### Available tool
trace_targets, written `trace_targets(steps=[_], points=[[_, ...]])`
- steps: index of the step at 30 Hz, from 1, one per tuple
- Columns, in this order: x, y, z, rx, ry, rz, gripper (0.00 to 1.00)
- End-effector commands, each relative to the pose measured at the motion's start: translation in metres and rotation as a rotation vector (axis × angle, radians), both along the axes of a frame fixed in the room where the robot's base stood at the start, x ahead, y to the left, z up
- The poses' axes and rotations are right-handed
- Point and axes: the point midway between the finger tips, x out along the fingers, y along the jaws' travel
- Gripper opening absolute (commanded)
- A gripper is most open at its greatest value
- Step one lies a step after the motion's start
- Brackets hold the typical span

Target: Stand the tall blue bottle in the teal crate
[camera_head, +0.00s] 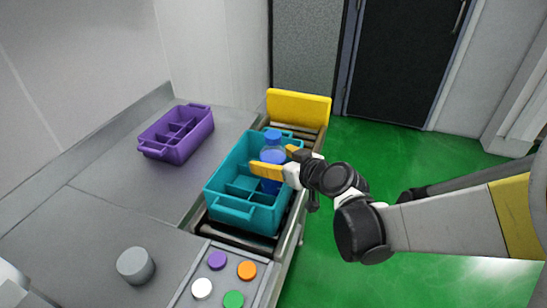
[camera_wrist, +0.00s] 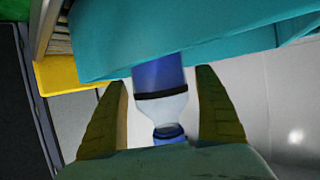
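The tall blue bottle (camera_head: 273,157) with a blue cap looks upright in a far compartment of the teal crate (camera_head: 234,207). Its lower part is hidden by my gripper and the crate, so I cannot see its base. My gripper (camera_head: 271,160) reaches in from the right, with one yellow finger on each side of the bottle. In the wrist view, the bottle (camera_wrist: 160,78) lies between the fingers (camera_wrist: 163,82), with a visible gap at each side. My gripper is open around it. The teal crate wall (camera_wrist: 200,30) fills the top of that view.
The teal crate sits on a roller conveyor with a yellow end plate (camera_head: 298,107). A purple crate (camera_head: 177,134) stands on the grey counter at the left. A grey cylinder (camera_head: 135,265) and a panel of coloured discs (camera_head: 247,270) are at the front. Green floor (camera_head: 400,150) is clear.

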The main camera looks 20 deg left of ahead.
Motion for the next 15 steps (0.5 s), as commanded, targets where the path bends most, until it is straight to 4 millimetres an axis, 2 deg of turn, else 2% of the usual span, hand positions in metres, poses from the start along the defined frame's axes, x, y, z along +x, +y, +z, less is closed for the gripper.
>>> trace_targets(steps=[9, 15], points=[[-0.001, -0.002, 0.006, 0.000, 0.000, -0.001, 0.82], [-0.023, -0.029, 0.022, 0.000, 0.001, -0.004, 0.82]])
